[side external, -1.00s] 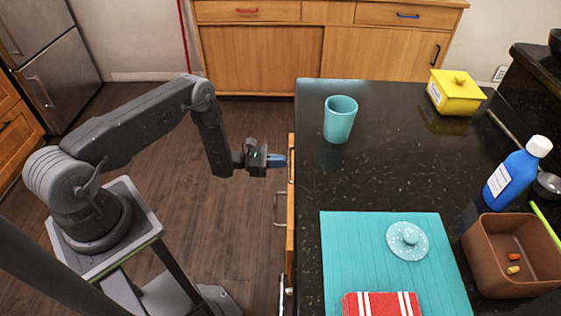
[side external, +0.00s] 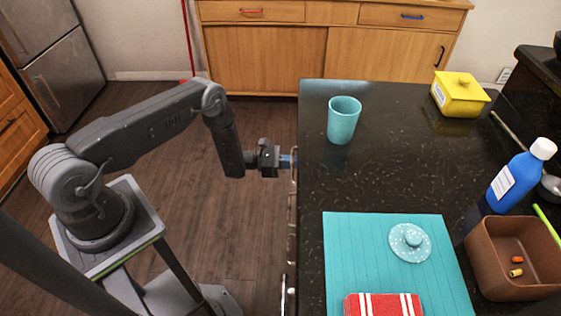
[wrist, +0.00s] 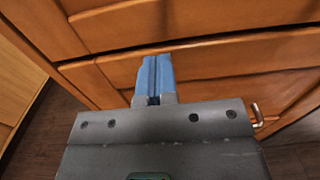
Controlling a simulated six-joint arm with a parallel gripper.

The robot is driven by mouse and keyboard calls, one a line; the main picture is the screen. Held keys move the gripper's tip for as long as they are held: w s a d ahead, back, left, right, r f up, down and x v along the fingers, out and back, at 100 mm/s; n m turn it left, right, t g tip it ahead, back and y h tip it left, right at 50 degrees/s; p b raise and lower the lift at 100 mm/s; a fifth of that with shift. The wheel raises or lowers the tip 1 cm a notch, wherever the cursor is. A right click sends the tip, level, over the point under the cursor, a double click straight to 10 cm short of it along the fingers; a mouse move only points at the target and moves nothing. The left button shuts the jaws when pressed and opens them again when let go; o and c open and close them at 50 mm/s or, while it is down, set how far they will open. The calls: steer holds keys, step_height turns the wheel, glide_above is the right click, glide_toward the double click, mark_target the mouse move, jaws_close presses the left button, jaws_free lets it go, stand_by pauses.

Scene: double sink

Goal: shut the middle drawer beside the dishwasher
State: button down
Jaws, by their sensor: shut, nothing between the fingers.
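My gripper (side external: 288,161) is at the left edge of the dark counter, below its top, with its blue fingers together and empty. In the wrist view the blue fingers (wrist: 154,62) point at wooden drawer fronts (wrist: 230,55), with the tips at or very near the wood by a dark seam. I cannot tell whether they touch. In the side view the drawer fronts are mostly hidden under the counter edge, with only handles (side external: 292,209) showing. No drawer visibly sticks out far. Which front is the middle drawer is not clear.
A metal handle (wrist: 257,115) is right of my gripper in the wrist view. On the counter (side external: 400,165) stand a teal cup (side external: 343,121) near the edge, a yellow lidded box (side external: 459,94), a blue bottle (side external: 519,177) and a brown bin (side external: 487,258). The floor (side external: 175,180) beside it is clear.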

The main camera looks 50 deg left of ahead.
steer(key=v, duration=1.4)
steer(key=s+d+r+m+g, duration=0.1)
steer(key=d+r+m+g, duration=0.35)
steer(key=r, duration=0.45)
steer(key=d+r+m+g, duration=0.4)
steer(key=r+m, duration=0.2)
steer(key=r, duration=0.4)
steer(key=s+d+r+m+g, duration=0.1)
steer(key=d+r+m+g, duration=0.35)
steer(key=r, duration=0.45)
steer(key=s+d+r+m+t+y, duration=0.1)
steer(key=s+r+m+t+y, duration=0.2)
steer(key=s+r+m+y, duration=0.3)
steer(key=s+d+r+m+t+y, duration=0.1)
steer(key=s+r+m+y, duration=0.5)
steer(key=s, duration=0.8)
steer(key=shift+r+t+y, duration=0.4)
steer(key=shift+r+t, duration=0.5)
